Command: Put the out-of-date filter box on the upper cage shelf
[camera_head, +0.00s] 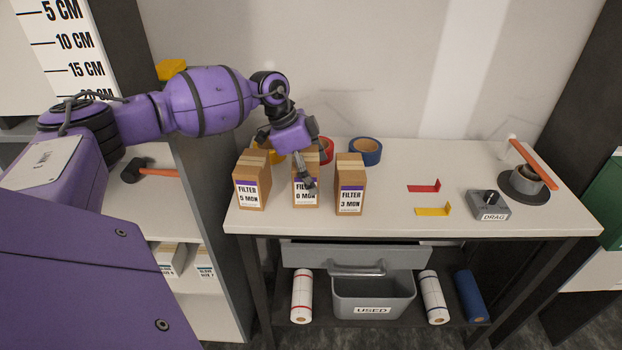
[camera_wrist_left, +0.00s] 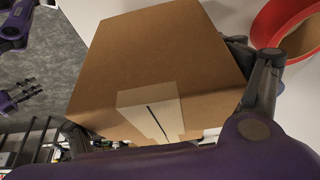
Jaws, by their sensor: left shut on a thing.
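Three brown filter boxes stand upright in a row on the bench: FILTER 5 MON (camera_head: 251,182), FILTER 0 MON (camera_head: 306,198) and FILTER 3 MON (camera_head: 350,186). My left gripper (camera_head: 307,170) comes down over the FILTER 0 MON box and is shut on it. One finger crosses the front label; the far finger is hidden. In the left wrist view the held box (camera_wrist_left: 150,65) fills the middle, with its tape strip showing. The box appears to be on the bench top. A purple part with dark fingers, seemingly my right gripper (camera_wrist_left: 28,90), shows small at the left edge there. No cage shelf shows clearly.
Blue (camera_head: 366,151) and red (camera_head: 327,149) tape rolls lie behind the boxes. Red and yellow brackets, a DRAG control box (camera_head: 489,205) and a round fixture (camera_head: 525,183) stand to the right. A shelf unit with a hammer (camera_head: 140,171) is at left.

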